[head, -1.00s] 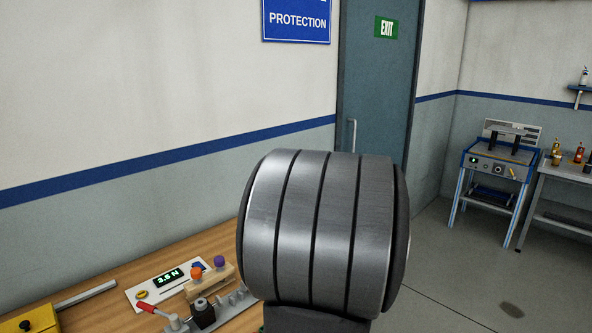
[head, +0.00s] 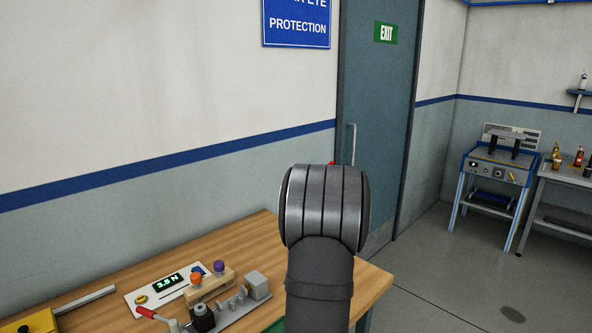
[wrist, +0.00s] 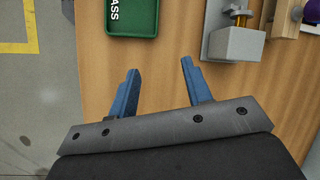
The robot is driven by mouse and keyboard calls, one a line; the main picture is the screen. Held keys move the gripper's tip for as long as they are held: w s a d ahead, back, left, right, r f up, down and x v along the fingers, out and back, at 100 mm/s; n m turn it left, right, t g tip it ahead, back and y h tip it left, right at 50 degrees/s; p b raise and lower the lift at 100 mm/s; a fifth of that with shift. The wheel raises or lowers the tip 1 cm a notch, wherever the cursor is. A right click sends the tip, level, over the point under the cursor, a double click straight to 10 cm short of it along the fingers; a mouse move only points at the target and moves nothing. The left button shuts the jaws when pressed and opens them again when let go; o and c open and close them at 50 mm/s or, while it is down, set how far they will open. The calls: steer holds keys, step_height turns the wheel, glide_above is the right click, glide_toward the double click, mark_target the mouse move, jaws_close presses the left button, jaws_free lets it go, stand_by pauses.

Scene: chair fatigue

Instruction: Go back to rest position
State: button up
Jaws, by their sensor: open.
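My gripper (wrist: 158,85) shows in the wrist view, with two blue fingers spread apart and nothing between them. It is above the wooden table (wrist: 168,62), near its edge. In the head view my own arm is in front and hides the gripper. The table (head: 240,240) shows there behind and to the left of my arm.
A green tray marked PASS (wrist: 132,15) and a grey block fixture (wrist: 233,42) lie just beyond the fingers. The head view shows a force display reading 3.5 N (head: 167,283), orange (head: 196,278) and purple (head: 219,266) knobs, and a red-handled clamp (head: 148,312). Floor lies beyond the table edge.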

steer(key=shift+w+a+f, duration=0.15)
steer(key=shift+w+f, duration=0.55)
steer(key=shift+w, duration=0.3)
steer(key=shift+s+r, duration=0.4)
steer(key=shift+s, duration=0.1)
steer(key=s+r+m, duration=0.1)
steer(key=s+r, duration=0.1)
steer(key=s, duration=0.4)
steer(key=s+d+r+m, duration=0.1)
steer(key=s+r, duration=0.2)
steer(key=s, duration=0.3)
steer(key=shift+s+r+t+y, duration=0.25)
steer(key=shift+s+t+y, duration=0.05)
steer(key=shift+t, duration=0.1)
